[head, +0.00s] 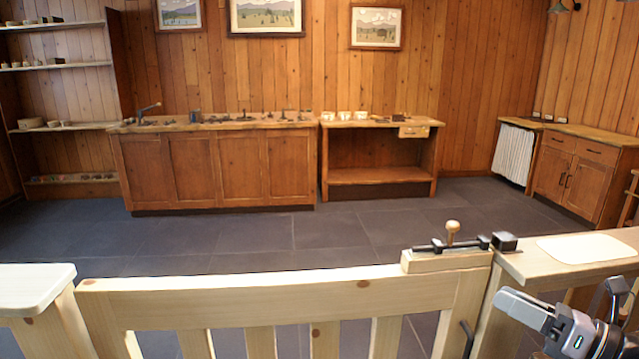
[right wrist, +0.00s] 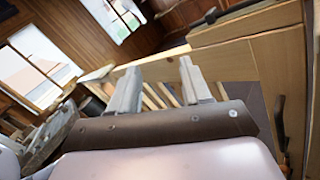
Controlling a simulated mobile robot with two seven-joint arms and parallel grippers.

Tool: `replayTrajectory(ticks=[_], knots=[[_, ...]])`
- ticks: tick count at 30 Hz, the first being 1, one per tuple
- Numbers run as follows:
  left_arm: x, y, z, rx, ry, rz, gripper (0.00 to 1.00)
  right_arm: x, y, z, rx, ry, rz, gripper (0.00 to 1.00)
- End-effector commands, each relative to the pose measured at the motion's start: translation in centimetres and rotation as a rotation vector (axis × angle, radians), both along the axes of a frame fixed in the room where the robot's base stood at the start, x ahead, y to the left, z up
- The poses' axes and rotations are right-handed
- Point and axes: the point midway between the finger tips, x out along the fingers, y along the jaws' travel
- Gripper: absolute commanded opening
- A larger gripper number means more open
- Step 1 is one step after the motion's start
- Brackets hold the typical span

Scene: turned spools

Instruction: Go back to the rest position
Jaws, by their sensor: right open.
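My right gripper (head: 530,310) is at the lower right of the head view, in front of the pale counter on the right and below its top. In the right wrist view its two grey fingers (right wrist: 160,85) stand apart with nothing between them. My left gripper is not in view. A pale wooden gate (head: 270,300) spans the front of the head view. A black bolt with a wooden knob (head: 452,230) sits on its top right corner, apart from my right gripper.
The pale right counter (head: 510,265) carries a cream mat (head: 588,248). A pale ledge (head: 35,280) stands left of the gate. Beyond the gate, the grey tiled floor (head: 270,235) is clear up to a long cabinet (head: 190,170) and a low bench (head: 378,177).

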Motion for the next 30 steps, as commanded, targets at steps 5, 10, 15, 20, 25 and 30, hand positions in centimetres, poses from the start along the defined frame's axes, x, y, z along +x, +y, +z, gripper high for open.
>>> replayTrajectory(ticks=[5,10,15,20,25,30], knots=[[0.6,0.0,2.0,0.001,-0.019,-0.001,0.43,-1.6,2.7,-5.5,0.490,0.375,-0.119,0.48],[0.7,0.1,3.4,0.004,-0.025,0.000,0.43,-5.3,5.1,-12.3,1.052,0.795,-0.295,0.48],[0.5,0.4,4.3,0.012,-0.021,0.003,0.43,-11.4,7.7,-18.9,1.631,1.174,-0.531,0.48],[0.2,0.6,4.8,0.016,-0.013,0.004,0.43,-17.3,10.2,-22.9,2.066,1.394,-0.750,0.48],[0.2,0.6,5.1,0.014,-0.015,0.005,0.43,-20.6,11.7,-24.6,2.299,1.481,-0.884,0.48],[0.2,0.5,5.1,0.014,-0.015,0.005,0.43,-21.1,11.9,-24.9,2.340,1.494,-0.908,0.48]])
